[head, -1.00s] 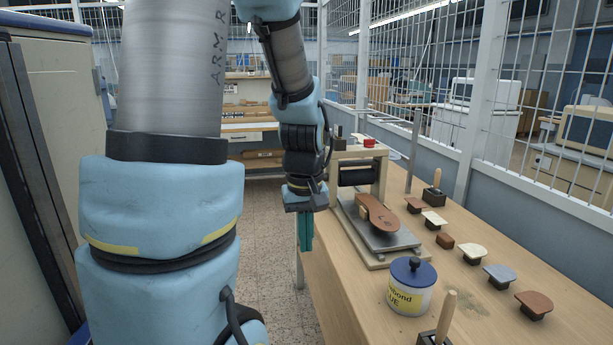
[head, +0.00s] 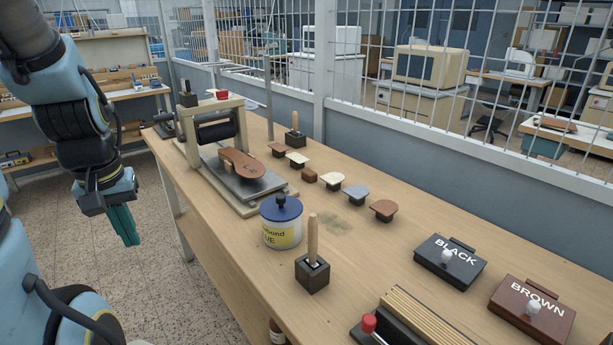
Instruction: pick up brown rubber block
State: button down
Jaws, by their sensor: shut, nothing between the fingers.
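A small brown block (head: 309,176), which looks like the brown rubber block, sits on the wooden workbench (head: 235,238) in a row of coloured pieces on dark stands. It is between two cream-topped pieces and nothing covers it. My gripper (head: 128,238) hangs with its teal fingers pointing down at the left, over the floor beyond the bench's left edge. Its fingers are together and hold nothing. It is well away from the block.
A roller press (head: 213,134) with a brown sole (head: 240,163) stands between my gripper and the row. A glue pot (head: 281,228) and a wooden-handled tool (head: 312,272) stand nearer. Black (head: 450,262) and brown (head: 532,310) labelled boxes lie at right. A wire fence runs behind.

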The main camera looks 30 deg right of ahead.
aim_at(308, 175)
jog(key=z, duration=1.2)
jog(key=i+j+u, duration=0.1)
jog(key=j, duration=0.25)
jog(key=i+j+u, duration=0.1)
jog(key=i+j, duration=0.1)
jog(key=j, duration=0.1)
